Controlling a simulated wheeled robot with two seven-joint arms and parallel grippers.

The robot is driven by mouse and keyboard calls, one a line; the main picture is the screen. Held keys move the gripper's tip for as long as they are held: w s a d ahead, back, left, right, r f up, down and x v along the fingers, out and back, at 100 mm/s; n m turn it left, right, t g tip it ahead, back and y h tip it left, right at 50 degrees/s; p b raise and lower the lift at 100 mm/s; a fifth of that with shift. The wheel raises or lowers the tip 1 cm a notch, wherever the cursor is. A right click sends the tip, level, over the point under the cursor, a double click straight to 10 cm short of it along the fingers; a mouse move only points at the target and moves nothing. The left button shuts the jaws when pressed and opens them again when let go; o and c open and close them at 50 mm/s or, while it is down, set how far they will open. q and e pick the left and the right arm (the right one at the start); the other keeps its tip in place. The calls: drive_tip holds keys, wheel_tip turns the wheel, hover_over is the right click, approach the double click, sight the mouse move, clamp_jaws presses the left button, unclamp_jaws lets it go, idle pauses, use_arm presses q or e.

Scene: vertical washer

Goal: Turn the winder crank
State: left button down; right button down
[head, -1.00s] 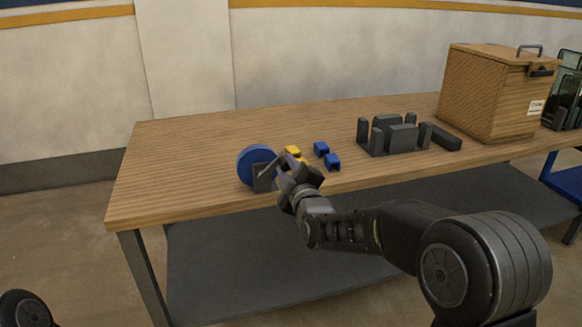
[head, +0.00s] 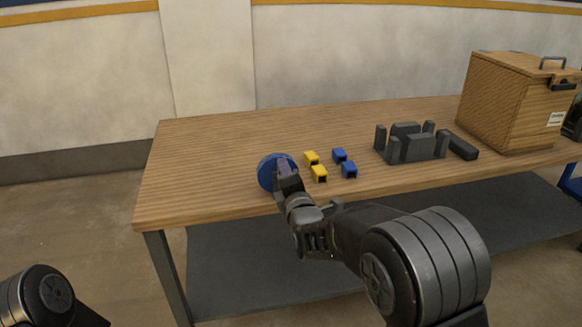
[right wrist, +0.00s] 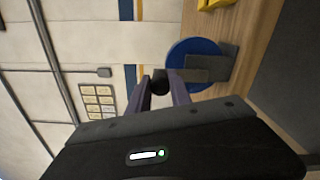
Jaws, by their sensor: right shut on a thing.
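The winder is a round blue disc (head: 267,170) standing near the front left edge of the wooden table. It also shows in the right wrist view (right wrist: 183,52), with a grey bracket (right wrist: 208,67) in front of it. My right gripper (head: 284,166) is at the disc and covers part of it in the head view. In the right wrist view its fingers (right wrist: 159,95) are closed around a dark crank knob (right wrist: 160,80). My left arm shows only at the lower left of the head view; its gripper is out of view.
Yellow blocks (head: 318,172) and blue blocks (head: 348,169) lie right of the winder. A dark grey fixture (head: 414,146) stands farther right, with a wooden box (head: 503,105) beyond it. The left part of the tabletop (head: 200,165) is clear.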

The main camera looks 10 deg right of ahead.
drive_tip(key=shift+a+n, duration=0.25)
drive_tip(key=shift+n, duration=0.15)
drive_tip(key=c, duration=1.2)
unclamp_jaws()
drive_tip(key=s, duration=0.7)
drive_tip(key=shift+s+d, duration=0.25)
drive_tip(key=shift+s, duration=0.15)
